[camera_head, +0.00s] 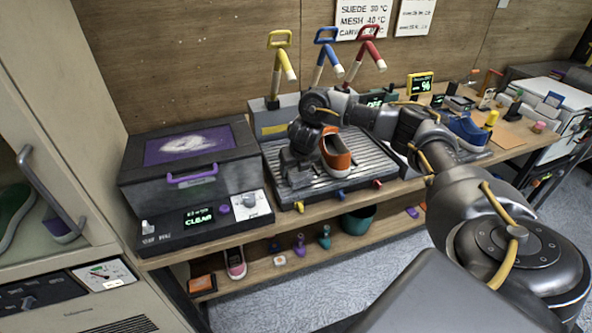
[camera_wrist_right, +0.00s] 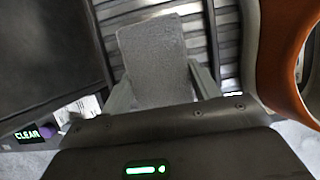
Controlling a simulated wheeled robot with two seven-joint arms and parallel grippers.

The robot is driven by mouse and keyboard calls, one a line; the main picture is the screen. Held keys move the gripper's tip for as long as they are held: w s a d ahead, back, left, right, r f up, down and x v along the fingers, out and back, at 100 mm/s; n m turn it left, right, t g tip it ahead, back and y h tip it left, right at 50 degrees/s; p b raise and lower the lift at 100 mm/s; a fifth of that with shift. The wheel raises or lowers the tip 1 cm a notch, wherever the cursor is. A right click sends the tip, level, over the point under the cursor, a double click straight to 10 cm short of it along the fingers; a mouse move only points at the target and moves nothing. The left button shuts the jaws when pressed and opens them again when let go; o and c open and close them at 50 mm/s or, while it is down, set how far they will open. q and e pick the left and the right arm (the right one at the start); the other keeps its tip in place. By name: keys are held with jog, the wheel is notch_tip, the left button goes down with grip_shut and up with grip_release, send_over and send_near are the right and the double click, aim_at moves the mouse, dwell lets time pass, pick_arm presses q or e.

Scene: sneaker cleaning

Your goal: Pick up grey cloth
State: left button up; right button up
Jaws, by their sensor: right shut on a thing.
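The grey cloth (camera_wrist_right: 155,50) is a flat, light grey piece with rounded corners in the right wrist view. My right gripper (camera_wrist_right: 161,80) is shut on it, with one finger at each side edge. The ribbed metal tray (camera_wrist_right: 115,12) lies behind and below the cloth. In the head view my right gripper (camera_head: 294,178) points down over the left part of the tray (camera_head: 350,178), and the cloth cannot be made out there. My left gripper is in neither view.
An orange shoe (camera_head: 336,153) stands on the tray close right of my right gripper; it also shows in the wrist view (camera_wrist_right: 275,45). A dark box machine (camera_head: 192,165) reading CLEAR stands close left. Yellow, blue and red-handled taps (camera_head: 327,57) rise behind. A blue shoe (camera_head: 467,130) stands farther right.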

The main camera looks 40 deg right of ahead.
jog(key=shift+r, duration=0.25)
notch_tip(320, 180, up, 3)
jog(key=shift+r, duration=0.1)
jog(key=s+r+p, duration=0.4)
jog(key=s+r, duration=0.5)
jog(key=s, duration=0.5)
jog(key=shift+a+p, duration=0.2)
jog(key=shift+p, duration=0.15)
